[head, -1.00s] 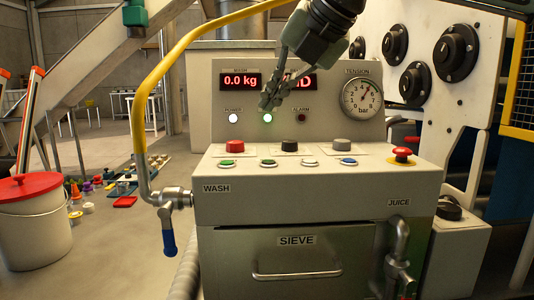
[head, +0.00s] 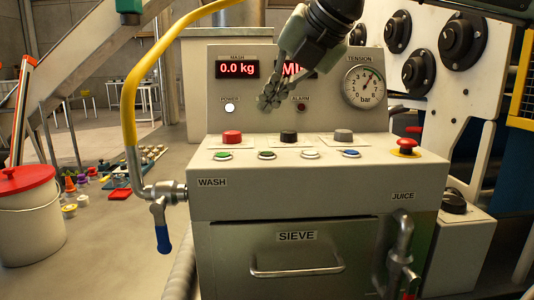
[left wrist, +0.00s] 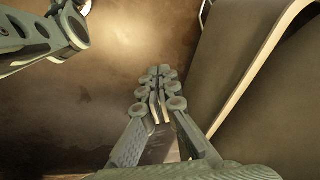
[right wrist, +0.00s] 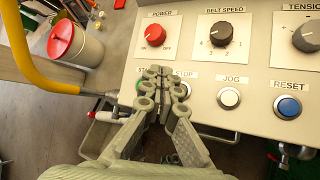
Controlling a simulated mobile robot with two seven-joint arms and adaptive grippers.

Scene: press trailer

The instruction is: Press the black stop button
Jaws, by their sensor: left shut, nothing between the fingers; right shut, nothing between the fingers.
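The control panel has a row of four push buttons in the head view. The stop button (head: 267,155) is second from the left, beside the green start button (head: 222,155). In the right wrist view the STOP label (right wrist: 183,75) shows, but the fingers hide much of the stop button (right wrist: 186,89). My right gripper (head: 268,103) is shut and empty, and in the head view its tips appear above the button row, in front of the upright display panel. It also shows in the right wrist view (right wrist: 160,72). My left gripper (left wrist: 160,72) is shut and empty, away from the panel.
Red, black and grey knobs stand behind the buttons; the black knob (head: 289,136) is close behind the stop button. A red emergency button (head: 405,147) is at the right. A yellow hose (head: 130,100) rises at the left. A white bucket (head: 30,230) stands on the floor.

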